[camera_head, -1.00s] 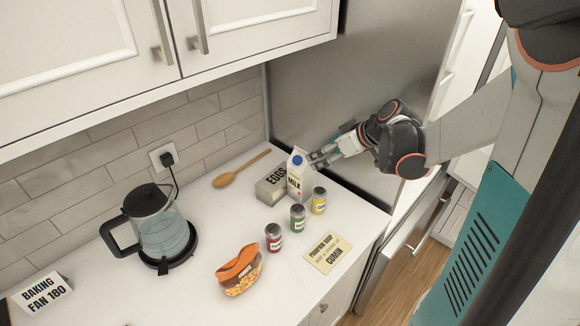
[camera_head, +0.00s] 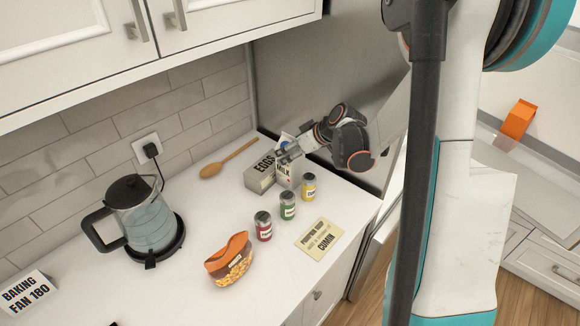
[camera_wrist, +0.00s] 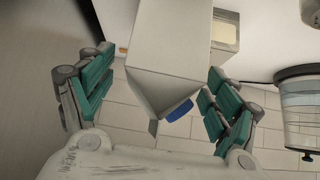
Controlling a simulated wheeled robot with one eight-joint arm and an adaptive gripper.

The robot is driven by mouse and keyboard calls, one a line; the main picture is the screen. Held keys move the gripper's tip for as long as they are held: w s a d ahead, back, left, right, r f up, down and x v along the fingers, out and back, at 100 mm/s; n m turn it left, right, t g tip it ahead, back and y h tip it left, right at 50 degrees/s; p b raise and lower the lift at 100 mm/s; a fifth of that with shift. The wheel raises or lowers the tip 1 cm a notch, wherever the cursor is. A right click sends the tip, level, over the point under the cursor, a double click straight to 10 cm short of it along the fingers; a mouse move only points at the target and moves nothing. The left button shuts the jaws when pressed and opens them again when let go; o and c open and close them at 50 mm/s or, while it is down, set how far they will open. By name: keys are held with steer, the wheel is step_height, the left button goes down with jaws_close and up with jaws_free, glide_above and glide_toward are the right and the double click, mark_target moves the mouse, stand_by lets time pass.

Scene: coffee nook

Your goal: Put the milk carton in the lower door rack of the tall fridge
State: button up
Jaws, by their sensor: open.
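The white milk carton (camera_head: 284,174) with a blue cap stands on the counter beside the egg box (camera_head: 260,178). My gripper (camera_head: 290,152) is at the carton's upper part and partly covers it. In the wrist view the carton (camera_wrist: 172,55) lies between the two teal-padded fingers of my gripper (camera_wrist: 155,105). The fingers are open, with a visible gap on each side. The blue cap shows below the carton's top edge there. The tall steel fridge (camera_head: 290,75) stands behind and right of the counter. Its door rack is not visible.
Three spice jars, red (camera_head: 263,226), green (camera_head: 288,205) and yellow (camera_head: 309,187), stand just in front of the carton. A note card (camera_head: 319,238), a snack bag (camera_head: 230,262), a kettle (camera_head: 140,215) and a wooden spoon (camera_head: 228,158) are also on the counter. Upper cabinets (camera_head: 70,40) overhang it.

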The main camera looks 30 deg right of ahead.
steer(key=shift+w+a+f, duration=0.2)
steer(key=shift+w+f, duration=0.1)
steer(key=shift+f, duration=0.05)
jaws_close()
steer(key=shift+r, duration=0.1)
